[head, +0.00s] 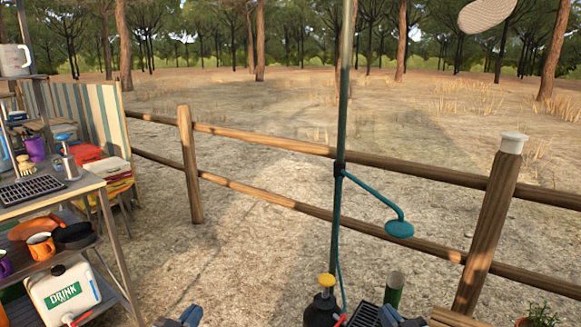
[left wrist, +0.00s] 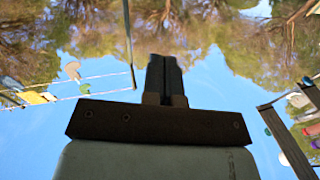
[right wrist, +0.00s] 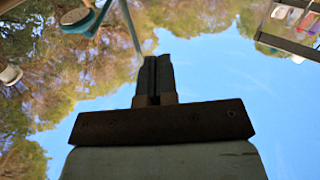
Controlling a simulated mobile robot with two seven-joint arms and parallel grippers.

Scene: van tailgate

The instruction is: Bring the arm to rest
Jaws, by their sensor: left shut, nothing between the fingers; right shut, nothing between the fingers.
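My left gripper (head: 188,314) shows at the bottom edge of the head view, left of the middle. In the left wrist view its two fingers (left wrist: 164,60) are together, with nothing between them. My right gripper (head: 392,314) shows at the bottom edge of the head view, right of the middle, close to a green cylinder (head: 394,290). In the right wrist view its fingers (right wrist: 155,62) are also together and empty. Both wrist views look toward sky and trees. Most of both arms is out of the head view.
A shelf unit (head: 95,183) with a white drink container (head: 85,295), mugs and a pan stands at left. A green pole (head: 343,110) with a teal arm (head: 398,229) rises near the right gripper. A black sprayer (head: 322,310) stands at its foot. A wooden fence (head: 260,140) runs behind.

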